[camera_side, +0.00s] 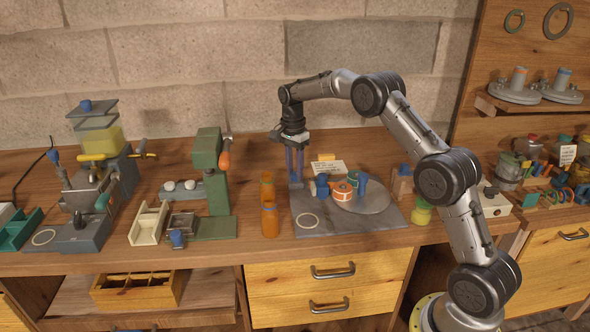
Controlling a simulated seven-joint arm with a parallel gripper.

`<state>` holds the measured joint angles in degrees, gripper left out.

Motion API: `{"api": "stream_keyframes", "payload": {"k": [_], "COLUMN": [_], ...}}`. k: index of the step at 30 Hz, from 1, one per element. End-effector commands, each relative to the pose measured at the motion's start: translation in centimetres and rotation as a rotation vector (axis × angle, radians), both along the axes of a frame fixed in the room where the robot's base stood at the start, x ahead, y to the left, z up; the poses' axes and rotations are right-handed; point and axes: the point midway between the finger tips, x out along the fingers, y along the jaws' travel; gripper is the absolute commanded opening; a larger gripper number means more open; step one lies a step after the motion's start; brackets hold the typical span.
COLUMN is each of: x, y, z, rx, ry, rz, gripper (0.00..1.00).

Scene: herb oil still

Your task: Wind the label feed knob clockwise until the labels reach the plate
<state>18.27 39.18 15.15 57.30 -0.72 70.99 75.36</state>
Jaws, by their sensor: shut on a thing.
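My gripper (295,180) points straight down at the back left corner of a grey slab (350,222). Its long bluish fingers are shut on a small upright part there, which I take for the label feed knob; the fingers mostly hide it. On the slab lies a round grey plate (374,200). An orange and white roll (342,192) and small blue pieces (321,188) stand at the plate's left side. A pale ring (308,220) lies flat on the slab's left part. How far any labels reach cannot be made out.
Orange bottles (270,218) stand close left of the slab. A green press (212,180) and a grey machine with a yellow hopper (95,160) stand further left. A white card (328,168) is behind the slab. Jars and racks (540,165) crowd the right.

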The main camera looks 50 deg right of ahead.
Motion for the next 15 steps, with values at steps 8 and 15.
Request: {"api": "stream_keyframes", "payload": {"k": [8, 15], "x": [0.03, 0.04], "y": [-0.02, -0.01], "z": [0.14, 0.21], "rx": [-0.001, -0.001], "ry": [-0.002, -0.002], "rz": [0.001, 0.001], "gripper": [0.64, 0.64]}}
